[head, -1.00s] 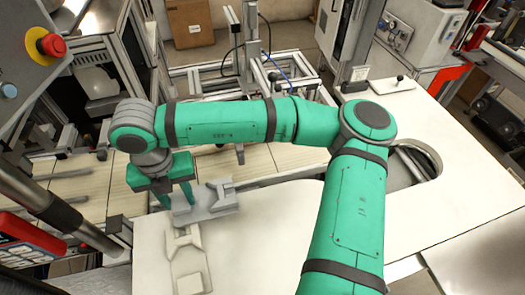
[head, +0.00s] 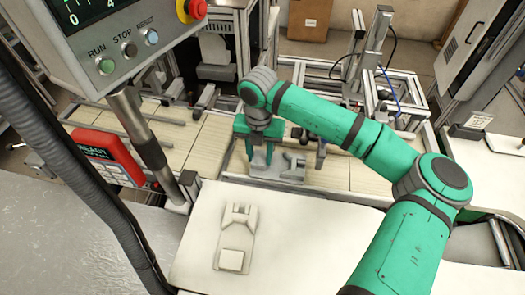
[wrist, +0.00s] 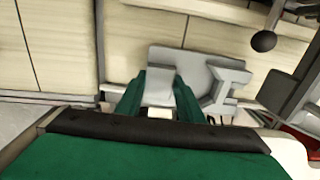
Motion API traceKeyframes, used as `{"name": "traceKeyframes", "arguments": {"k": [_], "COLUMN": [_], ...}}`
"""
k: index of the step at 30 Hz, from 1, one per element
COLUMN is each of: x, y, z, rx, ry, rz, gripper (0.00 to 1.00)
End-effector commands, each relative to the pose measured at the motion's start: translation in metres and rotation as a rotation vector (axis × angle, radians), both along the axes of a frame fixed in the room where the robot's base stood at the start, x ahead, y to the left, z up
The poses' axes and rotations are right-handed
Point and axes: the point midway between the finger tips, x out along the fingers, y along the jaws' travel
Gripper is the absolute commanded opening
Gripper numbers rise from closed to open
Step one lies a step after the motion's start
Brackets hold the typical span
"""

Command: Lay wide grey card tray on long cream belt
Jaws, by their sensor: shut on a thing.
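The wide grey card tray (head: 291,168) is a flat plate with a raised notched block at its right end. My gripper (head: 262,158) points down and is shut on the tray's left part. The tray also shows in the wrist view (wrist: 178,60), between and beyond the green fingers (wrist: 160,88). The long cream belt (head: 345,174) runs left to right behind the white table, its pale slats also in the wrist view (wrist: 58,45). The tray is over the belt near its front edge. I cannot tell whether it touches the belt.
A cream tray (head: 236,236) of similar shape lies on the white table (head: 320,235). A control panel (head: 115,45) on a post and a red box (head: 108,156) stand at left. Metal frames (head: 350,85) rise behind the belt.

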Motion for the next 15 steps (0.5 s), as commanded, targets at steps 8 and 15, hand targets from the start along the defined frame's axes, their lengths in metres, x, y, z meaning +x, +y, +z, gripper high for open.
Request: {"name": "traceKeyframes", "arguments": {"k": [8, 15], "x": [0.025, 0.034], "y": [-0.002, -0.007], "z": [-0.016, -0.025], "rx": [0.001, 0.001], "ry": [0.001, -0.001], "rz": [0.002, -0.001], "gripper": [0.07, 0.07]}}
